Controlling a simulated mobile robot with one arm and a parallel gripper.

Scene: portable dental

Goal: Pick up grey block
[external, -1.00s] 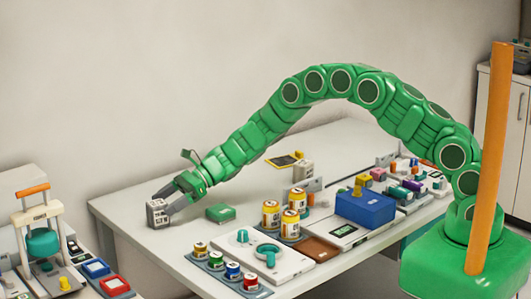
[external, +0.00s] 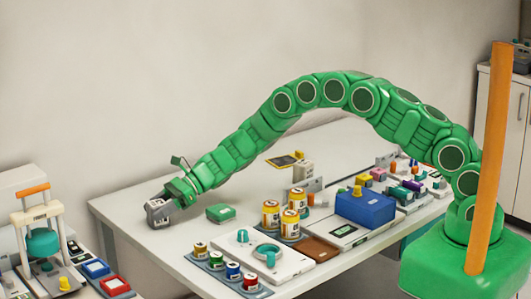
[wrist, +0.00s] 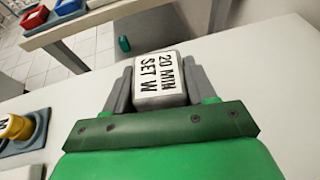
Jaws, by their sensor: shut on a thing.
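The grey block (external: 157,212) has a white label with black print. It is at the left end of the white table (external: 130,195), near its edge. In the wrist view the block (wrist: 160,80) sits between the two grey fingers of my gripper (wrist: 160,88), its label reading "20 MIN SET W". My gripper (external: 160,209) is shut on the block, with a finger on each side. I cannot tell whether the block touches the table or is just above it.
A green block (external: 221,213) lies just right of my gripper. The table's back left is clear.

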